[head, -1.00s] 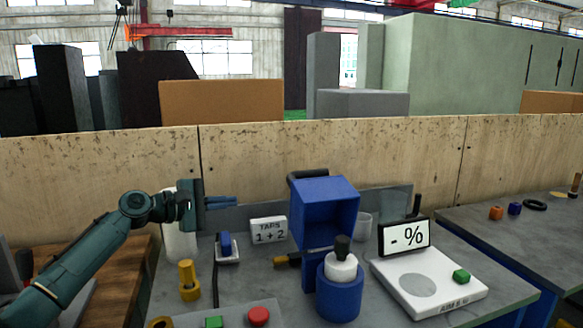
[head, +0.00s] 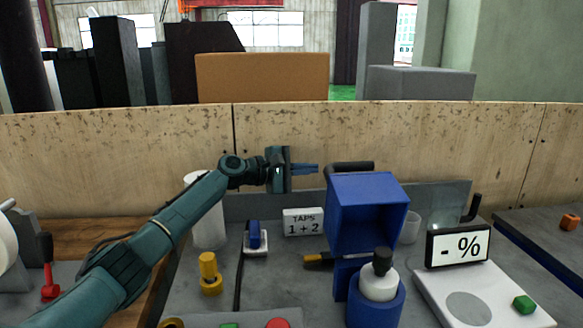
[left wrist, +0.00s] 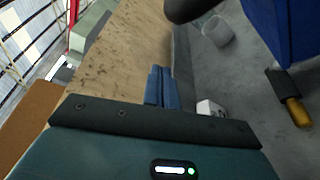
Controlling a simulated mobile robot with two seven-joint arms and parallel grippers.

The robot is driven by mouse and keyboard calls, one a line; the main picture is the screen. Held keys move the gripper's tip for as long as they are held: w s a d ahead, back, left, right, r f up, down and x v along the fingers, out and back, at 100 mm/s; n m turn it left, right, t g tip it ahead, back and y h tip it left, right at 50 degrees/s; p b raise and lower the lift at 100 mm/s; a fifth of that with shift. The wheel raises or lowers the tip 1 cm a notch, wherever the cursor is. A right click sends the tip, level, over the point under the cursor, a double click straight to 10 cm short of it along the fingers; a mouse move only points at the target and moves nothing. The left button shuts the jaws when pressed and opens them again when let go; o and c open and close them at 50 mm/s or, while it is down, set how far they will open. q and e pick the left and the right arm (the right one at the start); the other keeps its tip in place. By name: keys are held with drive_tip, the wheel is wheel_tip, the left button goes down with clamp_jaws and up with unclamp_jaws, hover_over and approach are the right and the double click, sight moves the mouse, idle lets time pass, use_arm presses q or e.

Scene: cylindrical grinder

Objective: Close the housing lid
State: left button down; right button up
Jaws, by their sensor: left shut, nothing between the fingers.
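The blue housing lid (head: 368,188) stands raised, its hollow side facing me, above the blue lower housing (head: 345,278). A dark curved handle (head: 350,166) shows behind the lid's top edge. In the left wrist view the blue lid (left wrist: 283,28) is at the upper right and the dark handle (left wrist: 190,8) at the top. My left gripper (head: 316,168) is shut and empty, just left of the handle, with a small gap in the picture. Its blue fingers (left wrist: 162,85) are together in the wrist view. My right gripper is out of view.
A blue cup holding a white bottle (head: 378,285) stands in front of the lid. Right of it are a white scale (head: 470,300) and its display (head: 458,246). A wooden wall (head: 300,140) runs behind.

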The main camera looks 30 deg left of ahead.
use_arm(q)
drive_tip(key=s+d+p, duration=0.1)
drive_tip(key=d+r+p, duration=0.1)
drive_tip(key=d, duration=0.1)
drive_tip(key=shift+s+r, duration=0.15)
drive_tip(key=shift+s, duration=0.2)
idle(0.4)
